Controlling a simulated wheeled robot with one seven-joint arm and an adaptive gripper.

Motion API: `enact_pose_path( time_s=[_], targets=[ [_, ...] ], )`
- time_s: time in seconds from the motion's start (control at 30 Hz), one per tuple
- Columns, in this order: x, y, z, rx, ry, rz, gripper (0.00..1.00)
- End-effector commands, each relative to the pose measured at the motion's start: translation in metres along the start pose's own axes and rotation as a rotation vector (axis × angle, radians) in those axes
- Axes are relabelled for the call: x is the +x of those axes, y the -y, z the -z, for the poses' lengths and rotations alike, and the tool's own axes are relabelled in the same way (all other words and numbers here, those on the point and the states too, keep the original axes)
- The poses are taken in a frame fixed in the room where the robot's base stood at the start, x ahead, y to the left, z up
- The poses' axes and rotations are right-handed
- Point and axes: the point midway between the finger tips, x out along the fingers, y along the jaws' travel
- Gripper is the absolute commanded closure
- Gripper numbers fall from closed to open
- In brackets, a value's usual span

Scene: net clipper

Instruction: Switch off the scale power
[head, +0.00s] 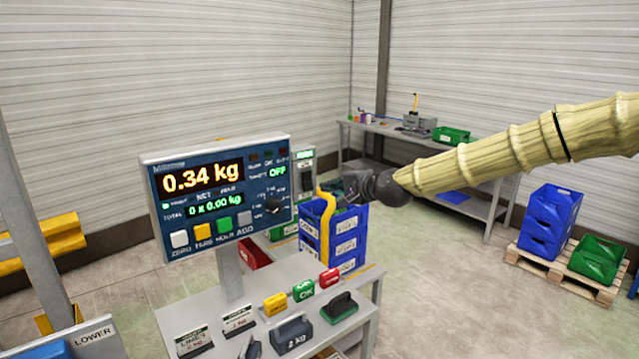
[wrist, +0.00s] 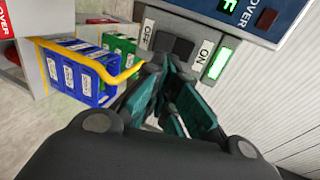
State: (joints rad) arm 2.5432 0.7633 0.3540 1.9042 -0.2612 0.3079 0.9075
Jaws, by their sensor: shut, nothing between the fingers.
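The scale's display panel (head: 222,192) stands on a post, lit, reading 0.34 kg. A grey power switch box (head: 303,163) sits at its right side, partly behind it. In the wrist view the box shows a dark rocker switch (wrist: 173,44) between an OFF label (wrist: 147,33) and an ON label (wrist: 202,56), with a lit green lamp (wrist: 219,64) beside ON. My gripper (wrist: 172,68) is shut and empty, its fingertips in front of the rocker's lower edge. I cannot tell whether they touch. In the head view my gripper (head: 335,188) is just right of the box.
The scale's bench (head: 262,340) holds weights and small coloured blocks. A back table (head: 470,165) and a pallet with crates (head: 565,275) stand farther off.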

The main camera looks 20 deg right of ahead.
Motion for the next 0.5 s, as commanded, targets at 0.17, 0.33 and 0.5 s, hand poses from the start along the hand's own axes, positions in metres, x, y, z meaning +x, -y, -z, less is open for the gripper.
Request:
enact_pose_path(
  time_s=[0.17, 0.33, 0.5],
  targets=[
    [0.018, 0.001, 0.000, 0.000, 0.000, -0.001, 1.00],
    [0.033, 0.002, 0.000, 0.001, -0.001, -0.001, 1.00],
    [0.048, 0.001, 0.000, 0.000, -0.001, -0.001, 1.00]
  ],
)
